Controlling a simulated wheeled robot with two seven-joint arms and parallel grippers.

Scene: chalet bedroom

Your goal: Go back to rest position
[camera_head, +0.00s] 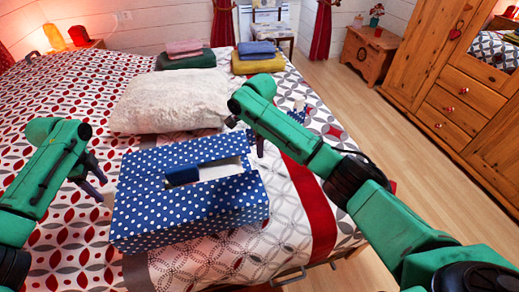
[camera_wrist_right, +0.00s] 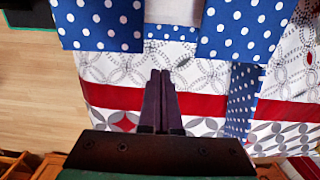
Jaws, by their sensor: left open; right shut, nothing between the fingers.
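My left gripper (camera_head: 101,190) is open and empty over the bed, just left of the blue polka-dot box. My right gripper (camera_head: 246,135) is above the bed by the box's right side, its fingers partly hidden by my own arm in the head view. In the right wrist view its two dark fingers (camera_wrist_right: 160,82) are together with nothing between them, over the patterned bedcover. The polka-dot box (camera_head: 190,218) sits on the bed with flaps spread and a partly open top. Its flaps also show at the top of the right wrist view (camera_wrist_right: 100,22).
The bed (camera_head: 50,95) carries a white pillow (camera_head: 172,102) behind the box and folded towels (camera_head: 186,56) further back. A small polka-dot item (camera_head: 298,112) lies right of my right gripper. A wooden wardrobe (camera_head: 450,75) stands at right; the floor (camera_head: 395,140) between is clear.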

